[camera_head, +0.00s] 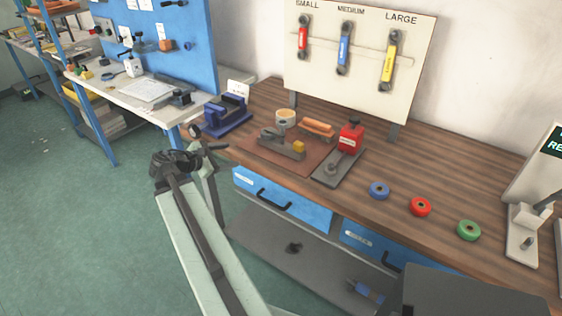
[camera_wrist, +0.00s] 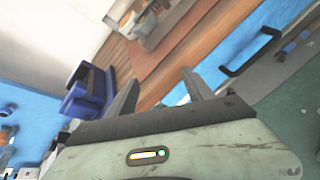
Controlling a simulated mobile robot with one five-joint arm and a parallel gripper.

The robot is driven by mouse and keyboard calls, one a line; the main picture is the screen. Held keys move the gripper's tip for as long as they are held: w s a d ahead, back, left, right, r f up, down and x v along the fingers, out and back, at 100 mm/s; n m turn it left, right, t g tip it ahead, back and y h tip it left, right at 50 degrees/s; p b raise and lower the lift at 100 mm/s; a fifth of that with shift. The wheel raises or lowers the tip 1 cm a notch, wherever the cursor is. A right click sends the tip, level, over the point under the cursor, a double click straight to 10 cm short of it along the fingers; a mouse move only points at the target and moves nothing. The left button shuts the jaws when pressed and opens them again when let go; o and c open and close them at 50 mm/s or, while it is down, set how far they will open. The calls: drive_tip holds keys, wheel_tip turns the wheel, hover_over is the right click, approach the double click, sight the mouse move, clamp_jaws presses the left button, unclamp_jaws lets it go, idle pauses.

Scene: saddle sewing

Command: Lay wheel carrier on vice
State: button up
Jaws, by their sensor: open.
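The blue vice (camera_head: 228,115) stands at the left end of the wooden bench; in the wrist view it is left of my fingers (camera_wrist: 88,98). A grey metal piece with a yellow block (camera_head: 282,146) lies on a brown mat and may be the wheel carrier; I cannot tell for sure. My gripper (camera_head: 208,140) is at the bench's front left edge, in front of the vice and left of the mat. Its two fingers (camera_wrist: 160,85) are apart with nothing between them.
A beige roll (camera_head: 285,117) and orange piece (camera_head: 318,127) lie by the mat (camera_head: 258,153). A red device on a grey plate (camera_head: 350,138) stands right. Blue (camera_head: 379,190), red (camera_head: 420,207) and green (camera_head: 468,230) wheels lie farther right. Blue drawers (camera_head: 284,198) are below the bench top.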

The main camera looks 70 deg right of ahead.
sight(279, 128)
drive_tip(key=s+d+r+n+g+h, duration=0.1)
drive_tip(key=s+d+r, duration=0.1)
drive_tip(key=s+d, duration=0.2)
drive_tip(key=s+d+r+n+g+h+b, duration=0.1)
drive_tip(key=s+d+r+n+g, duration=0.1)
drive_tip(key=s+d, duration=0.2)
drive_tip(key=s+d+r+n+g+h, duration=0.1)
drive_tip(key=s+d+r, duration=0.1)
drive_tip(key=s+d, duration=0.2)
drive_tip(key=shift+s+r+b, duration=0.15)
drive_tip(key=shift+s+b, duration=0.25)
drive_tip(key=shift+s, duration=0.5)
drive_tip(key=shift+s+d+r, duration=0.1)
drive_tip(key=shift+d+r, duration=0.1)
drive_tip(key=shift+d, duration=0.05)
drive_tip(key=x, duration=0.3)
drive_tip(key=p+x, duration=0.1)
drive_tip(key=shift+s+d+r, duration=0.15)
drive_tip(key=shift+d+r, duration=0.15)
drive_tip(key=shift+a, duration=0.1)
clamp_jaws()
